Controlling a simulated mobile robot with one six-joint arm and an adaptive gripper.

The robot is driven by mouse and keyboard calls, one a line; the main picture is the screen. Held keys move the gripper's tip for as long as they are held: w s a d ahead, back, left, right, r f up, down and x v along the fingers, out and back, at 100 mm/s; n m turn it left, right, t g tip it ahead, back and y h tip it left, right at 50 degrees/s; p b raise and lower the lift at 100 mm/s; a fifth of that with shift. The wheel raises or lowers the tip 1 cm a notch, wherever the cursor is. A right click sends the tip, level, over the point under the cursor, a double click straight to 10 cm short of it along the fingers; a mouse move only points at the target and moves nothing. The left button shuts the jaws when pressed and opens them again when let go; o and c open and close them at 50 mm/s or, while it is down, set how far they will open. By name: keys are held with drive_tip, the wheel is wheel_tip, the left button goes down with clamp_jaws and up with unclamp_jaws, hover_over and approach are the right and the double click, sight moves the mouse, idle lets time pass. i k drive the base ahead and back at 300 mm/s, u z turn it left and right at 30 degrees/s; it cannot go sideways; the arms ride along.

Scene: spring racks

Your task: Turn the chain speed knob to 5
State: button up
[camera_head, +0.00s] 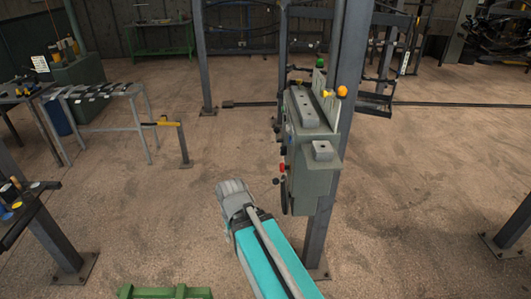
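A grey-green control box (315,178) is fixed to a tall grey post (347,100) right of centre. Its control face is turned to the left and shows only edge-on. A red button (283,167) and a small black knob (276,181) stick out from that face. I cannot tell which control is the chain speed knob, and no dial numbers can be read. My teal arm rises from the bottom edge and ends in a grey joint left of the box, with a visible gap to it. My gripper's fingers do not show.
A low post with a yellow bar (168,124) stands left, near a grey table (100,90). A dark table (22,212) stands at the left edge and a green frame (165,292) at the bottom. The floor left of the box is open.

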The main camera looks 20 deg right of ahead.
sight(283, 148)
drive_tip(key=u, duration=1.2)
drive_tip(key=k, duration=0.6)
drive_tip(key=z, duration=0.85)
drive_tip(key=i, duration=0.85)
drive_tip(key=z, duration=0.05)
